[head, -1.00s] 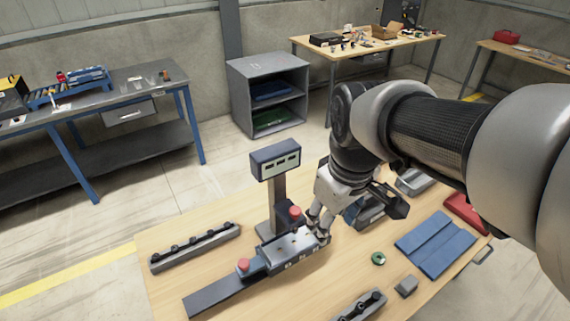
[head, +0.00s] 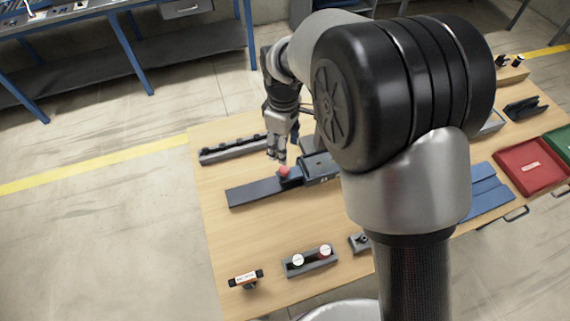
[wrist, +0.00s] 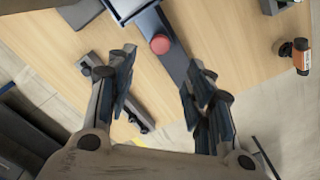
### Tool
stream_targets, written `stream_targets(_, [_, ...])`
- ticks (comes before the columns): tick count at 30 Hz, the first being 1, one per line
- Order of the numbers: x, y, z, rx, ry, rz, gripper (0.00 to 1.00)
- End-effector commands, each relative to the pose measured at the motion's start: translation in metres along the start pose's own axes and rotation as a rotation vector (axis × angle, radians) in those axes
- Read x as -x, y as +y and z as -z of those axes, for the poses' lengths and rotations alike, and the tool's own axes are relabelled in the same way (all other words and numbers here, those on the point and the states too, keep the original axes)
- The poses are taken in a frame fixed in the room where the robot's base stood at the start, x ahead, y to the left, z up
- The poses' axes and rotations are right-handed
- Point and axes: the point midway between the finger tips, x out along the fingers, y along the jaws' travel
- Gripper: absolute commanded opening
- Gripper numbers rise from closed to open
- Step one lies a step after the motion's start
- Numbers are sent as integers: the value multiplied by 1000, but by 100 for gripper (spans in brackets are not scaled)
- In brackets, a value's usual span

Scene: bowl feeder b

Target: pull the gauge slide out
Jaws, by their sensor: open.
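The gauge (head: 318,166) is a dark block on the wooden table, partly hidden behind my arm in the head view. A flat dark rail (head: 255,192) runs out from its left side. The slide's red round knob (head: 284,171) stands over the rail, close to the block's left end. The knob also shows in the wrist view (wrist: 160,43), just beyond my fingers. My gripper (head: 276,156) is open and points down, just behind and above the knob. In the wrist view my open fingers (wrist: 161,80) are spread wide over the rail, with nothing between them touching the knob.
A long dark rack (head: 232,151) lies behind the rail, near my gripper. A red tray (head: 530,168) is at the right. Bare table lies in front of the rail.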

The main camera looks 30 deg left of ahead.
Motion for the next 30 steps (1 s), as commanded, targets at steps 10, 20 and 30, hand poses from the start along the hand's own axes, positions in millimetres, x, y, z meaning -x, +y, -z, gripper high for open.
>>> stream_targets(10, [-76,0,-1,-2,-2,2,48])
stream_targets(20, [-107,0,0,-2,0,0,48])
stream_targets(30, [-108,0,0,-2,1,-1,44])
